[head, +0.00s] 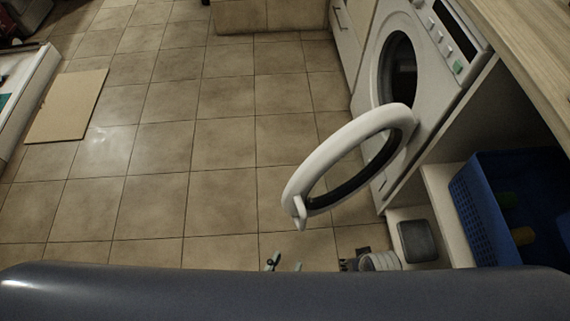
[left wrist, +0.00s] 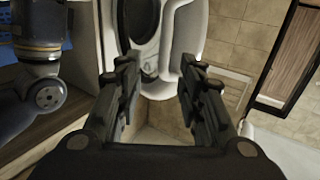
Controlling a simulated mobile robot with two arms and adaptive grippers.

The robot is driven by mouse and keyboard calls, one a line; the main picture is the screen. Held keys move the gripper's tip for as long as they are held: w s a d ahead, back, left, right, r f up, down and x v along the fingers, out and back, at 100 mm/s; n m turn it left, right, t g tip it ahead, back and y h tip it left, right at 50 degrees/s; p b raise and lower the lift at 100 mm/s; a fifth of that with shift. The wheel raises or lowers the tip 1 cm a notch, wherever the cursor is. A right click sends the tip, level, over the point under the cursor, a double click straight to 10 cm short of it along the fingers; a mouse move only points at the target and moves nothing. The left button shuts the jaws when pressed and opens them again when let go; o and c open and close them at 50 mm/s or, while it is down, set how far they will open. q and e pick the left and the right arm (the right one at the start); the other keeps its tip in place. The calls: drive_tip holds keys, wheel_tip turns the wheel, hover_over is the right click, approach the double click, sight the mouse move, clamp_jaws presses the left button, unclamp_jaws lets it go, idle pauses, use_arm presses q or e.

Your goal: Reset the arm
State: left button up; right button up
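My left gripper (head: 285,264) shows only as fingertips just above my dark body edge at the bottom of the head view. In the left wrist view my left gripper (left wrist: 158,68) has its two black fingers spread wide, with nothing between them. A dark piece of my right gripper (head: 347,265) shows beside pale ringed arm parts at the bottom of the head view; its fingers cannot be made out. The white washing machine (head: 428,88) stands at the right with its round door (head: 345,147) swung open. The left gripper is below the door in the picture, apart from it.
A wooden counter (head: 518,45) runs along the right. A blue basket (head: 483,215) with coloured things inside sits under it, beside a grey box-like item (head: 416,241). A tan board (head: 66,106) lies on the floor at left. The tiled floor between is clear.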

use_arm(q)
drive_tip(key=w+a+f+n+g+y, duration=0.1)
drive_tip(key=w+a+f+g+y, duration=0.2)
drive_tip(key=a+f+g, duration=0.35)
drive_tip(key=w+a+f+g+y, duration=0.3)
drive_tip(key=w+a+f+g, duration=0.1)
drive_tip(key=a+f, duration=0.4)
drive_tip(key=s+a+n+g+y, duration=0.1)
drive_tip(key=s+a+n+g, duration=0.1)
drive_tip(key=s+a+g, duration=0.3)
drive_tip(key=s+a+f+p, duration=0.1)
drive_tip(key=s+f+p, duration=0.1)
drive_tip(key=s+p, duration=0.6)
drive_tip(key=s+a+f+p, duration=0.2)
drive_tip(key=s+p, duration=0.6)
drive_tip(key=p, duration=0.1)
drive_tip(key=shift+s+a+f+m+y, duration=0.3)
drive_tip(key=shift+s+f+m, duration=0.05)
drive_tip(key=shift+m, duration=0.05)
use_arm(e)
drive_tip(key=s+d+f, duration=0.1)
drive_tip(key=s+f, duration=0.1)
drive_tip(key=s, duration=0.7)
drive_tip(key=s+d+f+g, duration=0.1)
drive_tip(key=s+d, duration=0.1)
drive_tip(key=s, duration=0.7)
drive_tip(key=shift+s+d+f+g, duration=0.15)
drive_tip(key=shift+s+f+g, duration=0.15)
drive_tip(key=shift+s+f, duration=0.05)
